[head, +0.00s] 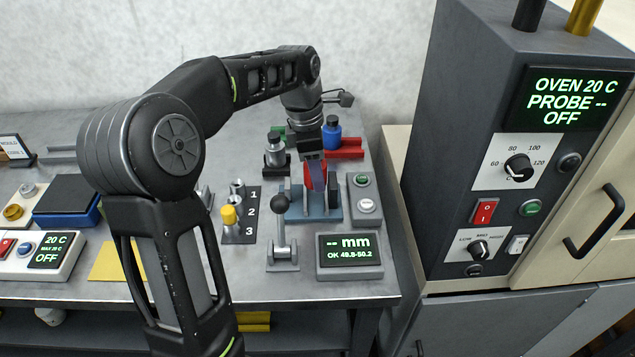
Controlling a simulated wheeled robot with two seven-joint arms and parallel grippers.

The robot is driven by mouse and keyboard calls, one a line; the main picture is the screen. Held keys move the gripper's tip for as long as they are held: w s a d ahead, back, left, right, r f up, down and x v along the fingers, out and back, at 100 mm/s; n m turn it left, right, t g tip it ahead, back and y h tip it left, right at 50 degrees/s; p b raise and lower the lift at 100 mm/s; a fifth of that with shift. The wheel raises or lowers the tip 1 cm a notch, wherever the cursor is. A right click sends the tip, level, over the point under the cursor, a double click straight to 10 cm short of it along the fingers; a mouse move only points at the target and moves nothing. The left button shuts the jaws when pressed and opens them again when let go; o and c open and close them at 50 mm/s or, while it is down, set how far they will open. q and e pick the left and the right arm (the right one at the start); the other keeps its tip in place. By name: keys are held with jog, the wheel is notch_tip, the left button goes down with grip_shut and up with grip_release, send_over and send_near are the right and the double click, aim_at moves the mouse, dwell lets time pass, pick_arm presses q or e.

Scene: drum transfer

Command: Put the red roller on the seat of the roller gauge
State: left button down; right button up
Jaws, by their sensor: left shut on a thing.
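The red roller (316,175) is in my left gripper (313,165), which points down and is shut on it. The gripper's fingers hide part of the roller. The roller gauge (300,214) has a blue base and stands right below the gripper, with a dark round part (335,196) at its right. The roller is at the gauge between its uprights; I cannot tell whether it touches the seat, which is hidden. The gauge display (349,249) reads "-- mm, OK 49.8-50.2". My right gripper is not in view.
A lever with a black ball (280,204) stands in front of the gauge. A two-button box (364,197) is at its right. A numbered rack (240,213) with a yellow-topped piece is at its left. Bottles and a red block (347,148) stand behind. A large oven (500,150) is at the right.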

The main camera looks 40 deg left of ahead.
pick_arm(q)
jog(key=shift+f, duration=1.7)
jog(key=shift+f, duration=0.2)
jog(key=c, duration=0.7)
grip_release()
jog(key=r, duration=0.3)
jog(key=a+r, duration=0.1)
jog(key=r, duration=0.3)
jog(key=s+r+p, duration=0.1)
jog(key=r, duration=0.3)
jog(key=shift+a+r, duration=0.1)
jog(key=shift+a, duration=0.05)
jog(key=shift+r, duration=0.5)
jog(key=shift+a, duration=0.1)
